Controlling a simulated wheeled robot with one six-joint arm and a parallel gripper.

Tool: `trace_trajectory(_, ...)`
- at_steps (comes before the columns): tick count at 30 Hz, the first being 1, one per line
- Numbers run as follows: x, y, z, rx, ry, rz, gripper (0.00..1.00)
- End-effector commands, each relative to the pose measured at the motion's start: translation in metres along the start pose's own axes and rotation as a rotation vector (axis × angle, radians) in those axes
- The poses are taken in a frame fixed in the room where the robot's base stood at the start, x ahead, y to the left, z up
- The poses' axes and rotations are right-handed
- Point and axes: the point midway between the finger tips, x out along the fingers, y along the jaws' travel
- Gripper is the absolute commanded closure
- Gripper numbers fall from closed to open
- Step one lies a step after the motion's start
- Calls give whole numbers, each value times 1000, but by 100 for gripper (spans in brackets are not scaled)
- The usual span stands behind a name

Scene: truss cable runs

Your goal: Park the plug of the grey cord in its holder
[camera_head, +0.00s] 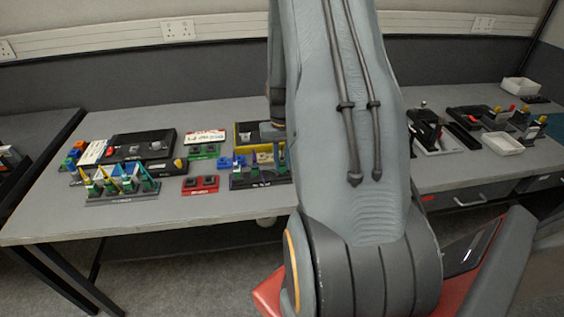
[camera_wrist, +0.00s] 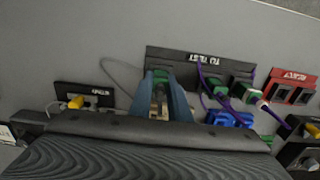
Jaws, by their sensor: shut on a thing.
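In the wrist view my gripper (camera_wrist: 163,100) is shut on a green and tan plug (camera_wrist: 160,88). The plug is partly hidden between the two blue-grey fingers. A thin grey cord (camera_wrist: 106,72) loops out to the left of the fingers. The fingers overlap the left part of a black holder rack (camera_wrist: 205,60) with a white label, so I cannot tell whether the plug is in a slot or above it. Two other green plugs (camera_wrist: 219,87) with purple cords are at the rack's right part. In the head view my arm hides much of the middle; the rack (camera_head: 262,184) shows beside it.
A red labelled block (camera_wrist: 292,88) is right of the rack, a blue block (camera_wrist: 230,118) below it. A black block (camera_wrist: 98,90) with a yellow plug (camera_wrist: 75,102) is at left. In the head view another plug rack (camera_head: 122,197) stands left; bare table (camera_head: 110,222) lies in front.

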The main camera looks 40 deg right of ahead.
Motion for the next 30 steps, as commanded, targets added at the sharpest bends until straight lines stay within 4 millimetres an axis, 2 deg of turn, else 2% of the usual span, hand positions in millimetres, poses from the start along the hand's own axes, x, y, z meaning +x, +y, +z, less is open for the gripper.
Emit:
trace_trajectory(13,1,0,0,0,0,0,100)
trace_trajectory(14,1,0,0,0,1,0,79)
trace_trajectory(17,1,0,0,0,0,0,62)
trace_trajectory(30,0,0,0,0,0,0,62)
